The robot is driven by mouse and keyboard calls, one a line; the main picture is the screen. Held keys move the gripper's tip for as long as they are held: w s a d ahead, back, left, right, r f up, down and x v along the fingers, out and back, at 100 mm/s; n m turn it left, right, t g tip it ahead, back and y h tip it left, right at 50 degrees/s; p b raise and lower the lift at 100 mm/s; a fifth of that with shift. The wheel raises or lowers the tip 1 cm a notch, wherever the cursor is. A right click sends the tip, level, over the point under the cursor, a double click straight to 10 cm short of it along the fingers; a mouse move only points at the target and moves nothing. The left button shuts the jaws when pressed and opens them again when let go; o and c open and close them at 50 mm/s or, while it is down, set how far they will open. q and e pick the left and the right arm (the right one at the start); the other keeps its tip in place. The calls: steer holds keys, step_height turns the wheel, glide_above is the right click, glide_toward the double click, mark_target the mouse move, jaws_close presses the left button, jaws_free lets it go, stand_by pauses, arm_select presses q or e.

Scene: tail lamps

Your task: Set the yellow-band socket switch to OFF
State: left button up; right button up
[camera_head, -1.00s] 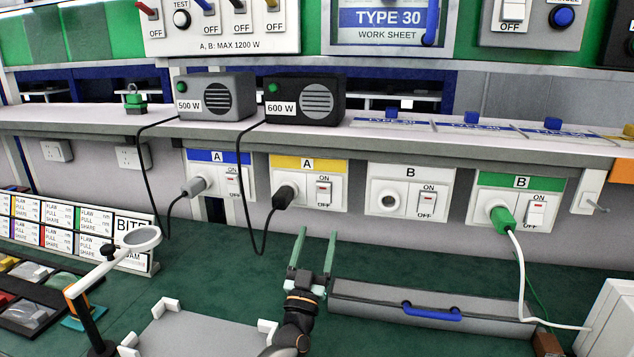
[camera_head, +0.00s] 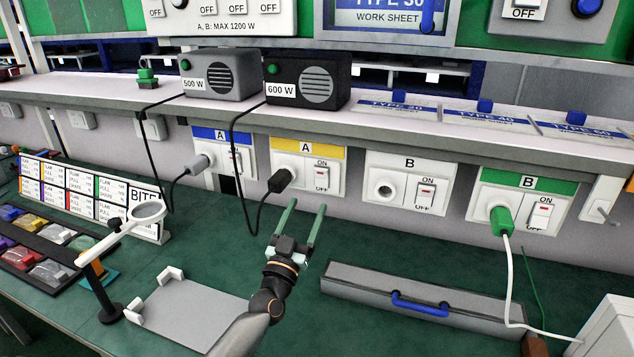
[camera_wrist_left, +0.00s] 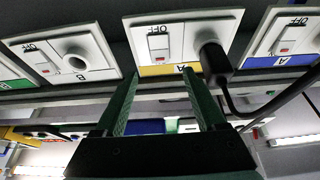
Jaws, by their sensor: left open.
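The yellow-band socket (camera_head: 309,147) is on the panel front under the shelf, labelled A, with a black plug (camera_head: 280,181) in its left half. Its rocker switch (camera_head: 322,177) is on the right, between ON above and OFF below, with a red mark near the ON end. In the left wrist view the panel is upside down, and the switch (camera_wrist_left: 158,44) lies beyond my fingertips. My left gripper (camera_head: 307,206) is open and empty, just below and in front of the socket. It also shows in the left wrist view (camera_wrist_left: 158,76). No contact with the switch is visible.
The plug's black cord hangs left of my gripper from the 600 W box (camera_head: 310,83). A blue-band socket (camera_head: 222,135) is left; a plain B socket (camera_head: 408,162) and green-band socket (camera_head: 528,183) are right. A grey case (camera_head: 425,300) lies on the green bench.

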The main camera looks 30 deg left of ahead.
mark_target(321, 175)
arm_select(q)
steer(key=x, duration=0.8)
steer(key=shift+w+a, duration=0.1)
steer(key=shift+w, duration=0.05)
jaws_close()
stand_by(0.4)
